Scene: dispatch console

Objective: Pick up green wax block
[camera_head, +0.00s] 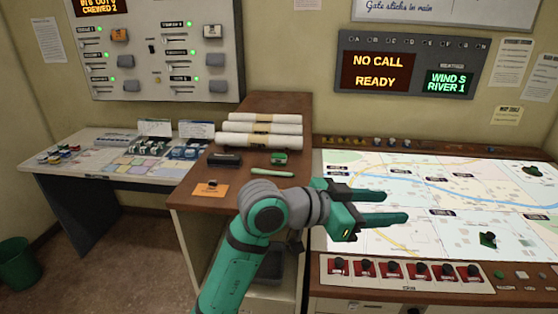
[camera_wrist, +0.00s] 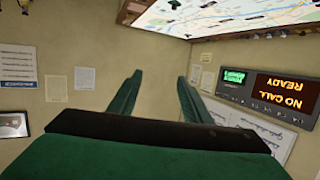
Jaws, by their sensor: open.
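A small green block (camera_head: 279,158) with a pale label-like patch sits on the brown cabinet top (camera_head: 240,190), in front of the rolled papers; it looks like the green wax block, but it is too small to be sure. A pale green stick (camera_head: 272,173) lies just in front of it, and a dark case (camera_head: 225,159) lies to its left. My gripper (camera_head: 395,206) is open and empty, over the lit map table, to the right of the block and apart from it. In the wrist view the open fingers (camera_wrist: 160,77) point at the wall, with no block between them.
Rolled papers (camera_head: 260,129) are stacked behind the block. An orange card (camera_head: 211,190) lies at the cabinet's front left. The lit map table (camera_head: 350,180) carries a red-button row (camera_head: 405,270) and a dark green piece (camera_head: 488,239). A left desk (camera_head: 90,150) holds small coloured items.

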